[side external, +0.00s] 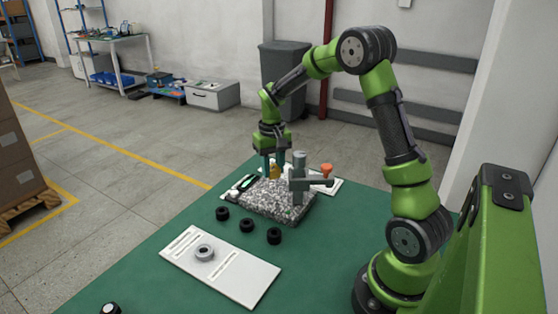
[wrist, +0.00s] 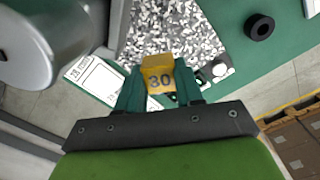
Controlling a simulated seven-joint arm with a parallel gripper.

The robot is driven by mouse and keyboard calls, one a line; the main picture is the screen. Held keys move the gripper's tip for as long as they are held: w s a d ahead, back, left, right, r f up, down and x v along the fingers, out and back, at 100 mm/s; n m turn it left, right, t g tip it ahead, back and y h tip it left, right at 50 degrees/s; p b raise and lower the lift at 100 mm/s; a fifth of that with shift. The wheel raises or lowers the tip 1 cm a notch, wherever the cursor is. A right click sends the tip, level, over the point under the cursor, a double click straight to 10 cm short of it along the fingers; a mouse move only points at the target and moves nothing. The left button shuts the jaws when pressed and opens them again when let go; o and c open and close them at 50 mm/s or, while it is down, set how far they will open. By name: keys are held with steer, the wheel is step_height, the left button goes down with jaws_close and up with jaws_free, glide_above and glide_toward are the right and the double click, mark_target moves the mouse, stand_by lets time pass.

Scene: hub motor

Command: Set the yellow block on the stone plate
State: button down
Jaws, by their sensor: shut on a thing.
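The yellow block (wrist: 158,76), marked 30, is held between the fingers of my gripper (wrist: 160,88) in the wrist view. In the side view it shows as a small yellow shape (side external: 274,172) between the fingertips of my gripper (side external: 275,168). The stone plate (side external: 262,205) is a speckled grey slab on the green table; it also shows in the wrist view (wrist: 180,30). The block is at the far side of the plate in the side view. In the wrist view it overlaps the plate's near edge. I cannot tell whether it touches the plate.
A grey post with a crossbar (side external: 300,180) stands at the plate's right side, close to my gripper. Black rings (side external: 246,225) lie in front of the plate. An orange-topped item (side external: 327,170) is behind the post.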

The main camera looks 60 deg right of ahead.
mark_target(272, 192)
steer(key=shift+w+r, duration=0.15)
steer(key=shift+w, duration=0.1)
steer(key=shift+f, duration=2.45)
steer(key=shift+f, duration=0.6)
stand_by(0.6)
steer(key=shift+c, duration=1.2)
jaws_free()
steer(key=shift+r, duration=3.5)
